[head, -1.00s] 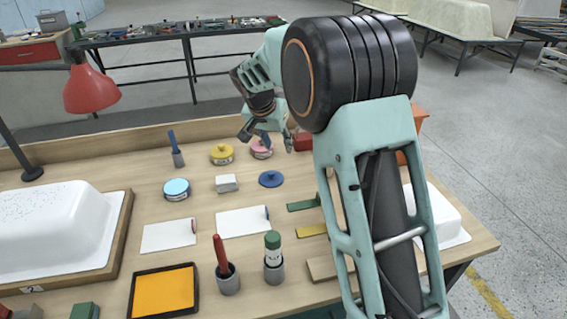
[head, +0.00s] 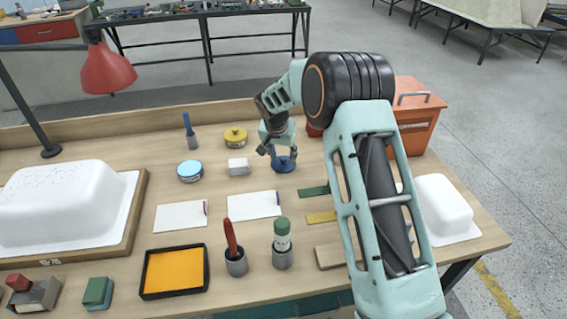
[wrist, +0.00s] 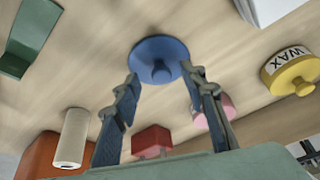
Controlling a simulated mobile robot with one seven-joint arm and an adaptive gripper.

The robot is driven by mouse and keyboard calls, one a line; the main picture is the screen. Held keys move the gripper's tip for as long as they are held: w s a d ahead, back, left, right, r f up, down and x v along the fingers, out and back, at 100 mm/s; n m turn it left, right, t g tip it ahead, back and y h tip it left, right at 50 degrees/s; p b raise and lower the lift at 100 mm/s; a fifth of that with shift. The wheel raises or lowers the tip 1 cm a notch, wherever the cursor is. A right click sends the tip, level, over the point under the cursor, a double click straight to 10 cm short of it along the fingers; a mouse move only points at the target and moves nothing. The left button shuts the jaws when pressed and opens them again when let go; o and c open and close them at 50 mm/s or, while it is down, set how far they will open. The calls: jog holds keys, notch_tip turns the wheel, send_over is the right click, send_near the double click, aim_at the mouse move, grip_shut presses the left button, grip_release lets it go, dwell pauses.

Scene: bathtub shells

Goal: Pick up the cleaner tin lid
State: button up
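A dark blue round lid (head: 284,165) with a central knob lies on the wooden table, beyond the white cards. I take it as the cleaner tin lid; no label on it is readable. It also shows in the wrist view (wrist: 159,52), knob facing the camera. My gripper (head: 283,153) is just above it, pointing down. In the wrist view my gripper (wrist: 160,77) is open and empty, with its two fingers apart on either side of the knob. I cannot tell whether the fingers touch the lid.
A pink tin (wrist: 213,112) is partly behind a finger. Green (head: 313,191) and yellow (head: 321,217) strips lie nearer. An orange box (head: 415,125) stands right.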

jog(key=shift+x, duration=0.9)
jog(key=shift+w, duration=0.1)
jog(key=shift+r, duration=0.1)
jog(key=c, duration=1.1)
grip_shut()
jog(key=shift+r, duration=0.1)
